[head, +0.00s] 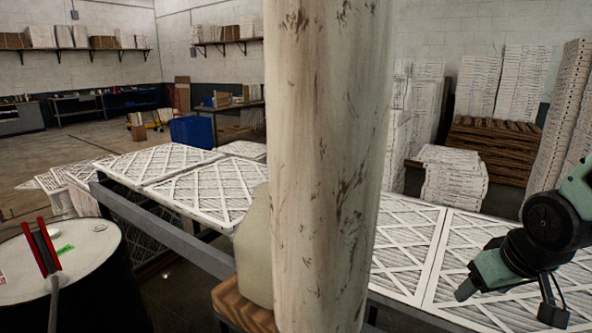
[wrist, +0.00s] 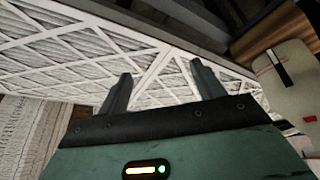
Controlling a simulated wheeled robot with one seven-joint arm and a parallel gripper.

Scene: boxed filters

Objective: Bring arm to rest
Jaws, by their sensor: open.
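My gripper (wrist: 161,72) is open in the wrist view, with two dark fingers spread apart and nothing between them. White-framed pleated filters (wrist: 70,45) lie beyond the fingertips. In the head view my teal and black arm is at the right edge, bent over the filters (head: 405,240) on the long table. Which part of it there is the gripper's fingers is hard to tell.
A pale post (head: 325,160) blocks the middle of the head view. A cream jug (head: 253,250) stands partly behind it on a wooden surface (head: 240,305). A drum (head: 70,265) stands at the left. Stacked filters (head: 452,180) stand behind the table. Open floor (head: 50,150) lies at the far left.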

